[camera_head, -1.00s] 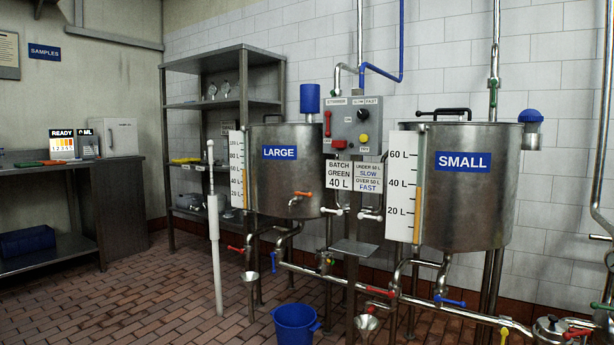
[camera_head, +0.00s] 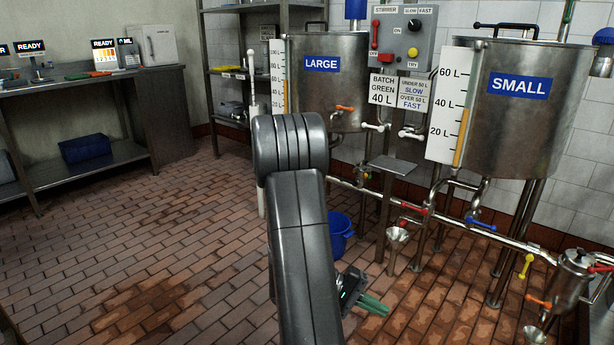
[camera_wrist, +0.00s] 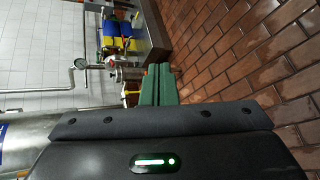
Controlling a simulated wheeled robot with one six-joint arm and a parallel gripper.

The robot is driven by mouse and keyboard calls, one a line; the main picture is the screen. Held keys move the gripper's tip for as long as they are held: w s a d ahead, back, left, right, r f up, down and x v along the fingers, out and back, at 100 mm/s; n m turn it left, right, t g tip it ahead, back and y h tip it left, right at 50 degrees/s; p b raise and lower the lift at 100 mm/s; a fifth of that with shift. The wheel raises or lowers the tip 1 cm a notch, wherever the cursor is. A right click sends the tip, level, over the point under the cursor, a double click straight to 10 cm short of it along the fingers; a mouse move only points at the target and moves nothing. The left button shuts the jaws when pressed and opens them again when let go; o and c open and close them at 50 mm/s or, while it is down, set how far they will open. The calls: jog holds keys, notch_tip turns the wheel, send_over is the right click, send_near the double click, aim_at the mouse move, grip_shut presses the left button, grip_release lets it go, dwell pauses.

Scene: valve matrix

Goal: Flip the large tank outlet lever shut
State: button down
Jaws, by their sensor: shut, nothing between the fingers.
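The large tank (camera_head: 345,85), a steel drum with a blue LARGE label, stands at upper centre in the head view. An orange lever (camera_head: 345,108) shows low on its front. My gripper (camera_head: 374,305) is low at bottom centre, well below and in front of the tank, pointing right and apart from the valves. Its green fingers also show in the wrist view (camera_wrist: 158,86), shut together and empty.
The small tank (camera_head: 530,100) stands at right, with a red lever (camera_head: 412,207) and a blue lever (camera_head: 481,224) on the pipes below. A blue bucket (camera_head: 340,232) and a funnel (camera_head: 397,235) are just beyond my arm. The tiled floor at left is clear.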

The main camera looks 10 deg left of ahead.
jog(key=w+a+f+n+t+h+p, duration=0.2)
jog(key=w+a+f+n+t+p, duration=0.15)
jog(key=w+a+f+t, duration=0.5)
jog(key=w+a+f+n+t+y+p, duration=0.1)
jog(key=a+f+n+t+y, duration=0.2)
jog(key=a, duration=0.7)
jog(key=shift+a+f+n+t+y+p, duration=0.35)
jog(key=shift+f+n+t, duration=0.6)
jog(key=shift+f+t, duration=1.55)
jog(key=shift+f+g, duration=0.4)
jog(key=shift+g, duration=0.05)
